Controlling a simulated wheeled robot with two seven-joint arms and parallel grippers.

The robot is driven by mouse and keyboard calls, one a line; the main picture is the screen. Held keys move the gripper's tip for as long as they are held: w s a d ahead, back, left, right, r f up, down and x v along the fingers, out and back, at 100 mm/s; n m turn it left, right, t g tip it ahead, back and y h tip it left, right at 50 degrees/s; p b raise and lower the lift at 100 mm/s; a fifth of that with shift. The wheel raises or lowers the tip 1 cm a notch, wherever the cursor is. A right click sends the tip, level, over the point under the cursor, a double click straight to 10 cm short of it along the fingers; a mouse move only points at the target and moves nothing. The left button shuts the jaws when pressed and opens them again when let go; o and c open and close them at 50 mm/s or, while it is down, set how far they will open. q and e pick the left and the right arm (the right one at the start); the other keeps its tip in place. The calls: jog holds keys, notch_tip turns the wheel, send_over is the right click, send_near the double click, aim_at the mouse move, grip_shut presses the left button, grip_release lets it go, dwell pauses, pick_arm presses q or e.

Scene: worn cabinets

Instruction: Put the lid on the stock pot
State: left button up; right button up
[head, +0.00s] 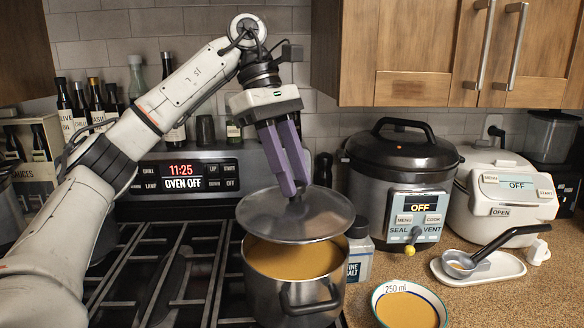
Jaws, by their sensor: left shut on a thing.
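The stock pot (292,290) stands on the stove at the front, holding orange-brown liquid. A round metal lid (262,221) is above the pot, slightly tilted, and covers the pot's back rim from view. The front of the pot's opening shows uncovered. My left gripper (297,193), with purple fingers, comes down from above and is shut on the lid at its middle knob, which the fingers mostly hide. I cannot tell whether the lid touches the pot's back rim. My right gripper is not in the head view.
A pressure cooker (402,165) and a white rice cooker (503,205) stand on the right counter. A bowl of liquid (408,308), a ladle on a rest (478,264) and a salt jar (359,256) are near the pot. Bottles (97,100) stand behind the left burners.

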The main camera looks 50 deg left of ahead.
aim_at(292, 201)
pick_arm(q)
jog(key=shift+f+b, duration=1.45)
jog(key=shift+f, duration=1.2)
jog(key=shift+p, duration=0.45)
jog(key=shift+f+b, duration=0.6)
jog(key=shift+f, duration=0.35)
jog(key=o, duration=1.2)
jog(key=shift+c, duration=0.2)
jog(key=p+v, duration=0.5)
jog(key=v, duration=0.3)
jog(key=shift+r+p, duration=0.3)
jog(key=shift+r, duration=0.05)
jog(key=shift+a+r, duration=0.45)
jog(key=shift+r, duration=0.3)
